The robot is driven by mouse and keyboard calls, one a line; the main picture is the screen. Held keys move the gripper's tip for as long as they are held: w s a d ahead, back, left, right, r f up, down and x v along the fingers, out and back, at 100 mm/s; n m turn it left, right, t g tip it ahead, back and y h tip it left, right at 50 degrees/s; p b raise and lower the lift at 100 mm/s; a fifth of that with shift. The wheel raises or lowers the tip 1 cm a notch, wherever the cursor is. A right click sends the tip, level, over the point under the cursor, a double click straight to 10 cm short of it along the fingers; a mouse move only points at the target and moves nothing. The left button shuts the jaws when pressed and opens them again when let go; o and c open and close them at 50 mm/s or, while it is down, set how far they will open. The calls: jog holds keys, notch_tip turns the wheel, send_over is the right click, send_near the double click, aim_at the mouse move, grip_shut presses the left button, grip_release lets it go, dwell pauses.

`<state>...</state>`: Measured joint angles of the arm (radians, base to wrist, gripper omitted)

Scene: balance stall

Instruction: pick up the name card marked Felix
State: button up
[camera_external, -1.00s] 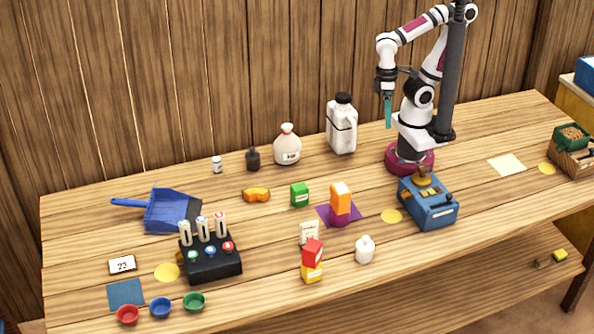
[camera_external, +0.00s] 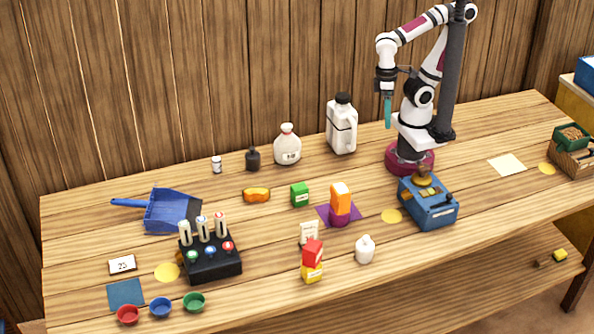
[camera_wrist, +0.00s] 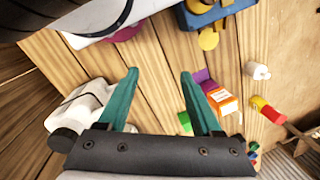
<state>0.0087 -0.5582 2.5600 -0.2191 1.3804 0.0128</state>
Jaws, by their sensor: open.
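A small white card (camera_external: 309,233) with dark marks stands behind the red and yellow blocks in the external view; its writing is too small to read, so I cannot tell whether it says Felix. Another white card (camera_external: 122,264) with a dark border lies at the left and seems to read 25. My gripper (camera_external: 388,112) hangs above the back right of the table, far from both cards. In the wrist view, my gripper (camera_wrist: 160,73) has its teal fingers apart with nothing between them. I cannot make out either card there.
Red and yellow blocks (camera_external: 312,262) and a small white bottle (camera_external: 365,250) stand near the first card. An orange block (camera_external: 340,197) is stacked on a purple one. A white jug (camera_external: 342,128) and blue box (camera_external: 428,205) are near my arm. A black rack (camera_external: 212,265) holds tubes.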

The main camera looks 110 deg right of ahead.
dwell(0.4)
jog(key=shift+c, duration=1.1)
